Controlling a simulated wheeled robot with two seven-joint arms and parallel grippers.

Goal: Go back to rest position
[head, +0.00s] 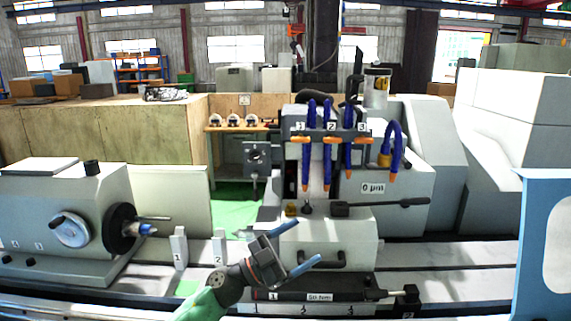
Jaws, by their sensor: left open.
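My left gripper (308,245) is in the head view at the lower middle, in front of the grinder. Its two blue fingers are spread apart and point to the right, with nothing between them. Its green and black arm comes in from the bottom edge. The cylindrical grinder (325,235) fills the middle, with several blue coolant hoses (330,140) tipped in orange. The headstock (60,215) with a round dial stands at the left. My right gripper does not show.
Two upright blocks marked 1 (180,250) and 2 (219,250) stand on the machine bed left of my gripper. A lever (385,203) sticks out to the right above the gripper. A blue panel (543,245) stands at the right edge. The bed at right is clear.

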